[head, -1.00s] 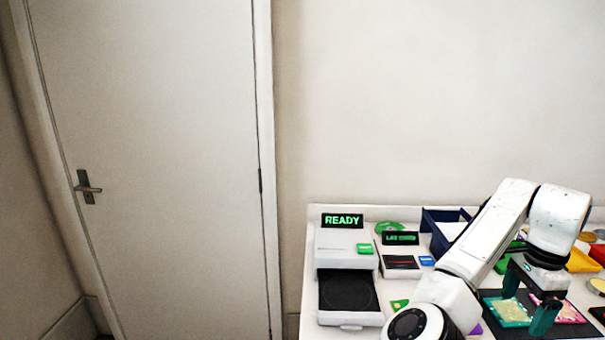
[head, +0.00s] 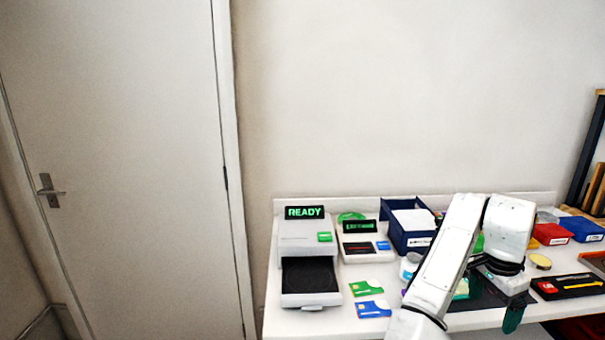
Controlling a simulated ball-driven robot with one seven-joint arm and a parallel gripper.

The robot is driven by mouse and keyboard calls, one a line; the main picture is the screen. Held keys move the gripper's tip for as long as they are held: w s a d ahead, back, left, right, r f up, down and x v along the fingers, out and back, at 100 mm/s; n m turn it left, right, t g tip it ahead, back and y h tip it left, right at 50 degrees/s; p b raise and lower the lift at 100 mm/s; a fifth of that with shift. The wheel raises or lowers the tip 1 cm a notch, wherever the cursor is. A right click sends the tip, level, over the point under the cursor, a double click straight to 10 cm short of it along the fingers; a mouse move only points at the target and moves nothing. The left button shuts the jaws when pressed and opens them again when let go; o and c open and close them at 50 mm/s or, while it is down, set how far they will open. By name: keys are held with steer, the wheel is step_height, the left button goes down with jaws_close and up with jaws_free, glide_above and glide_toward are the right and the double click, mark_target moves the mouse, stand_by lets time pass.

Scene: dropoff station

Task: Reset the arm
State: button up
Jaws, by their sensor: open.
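My white arm (head: 445,255) reaches up from the bottom of the head view and bends down over the right part of the white table. My gripper (head: 487,305) points down at the table's front side. One dark green finger shows plainly; the other is mostly hidden behind the arm. It is open, and nothing shows held in it. A dark tray (head: 472,301) lies partly hidden beneath and behind the gripper.
A machine with a READY display (head: 305,212) stands at the table's left end, beside a smaller display device (head: 359,247). Green (head: 366,288) and blue (head: 373,309) cards lie in front. A blue bin (head: 407,228), red box (head: 551,234) and black-red case (head: 568,286) stand around the arm.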

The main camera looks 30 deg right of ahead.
steer(key=s+a+f+n+t+h, duration=0.1)
steer(key=a+f+n+h, duration=0.2)
steer(key=a+f+n, duration=0.95)
steer(key=s+a+f+n+y, duration=0.2)
steer(key=s+a+f+n, duration=0.2)
steer(key=a, duration=0.5)
steer(key=s+a+f+n+y, duration=0.2)
steer(key=s+a+f+n, duration=0.2)
steer(key=a, duration=0.6)
steer(key=shift+s+f+n, duration=0.3)
steer(key=shift+s+n, duration=0.05)
steer(key=shift+n, duration=0.3)
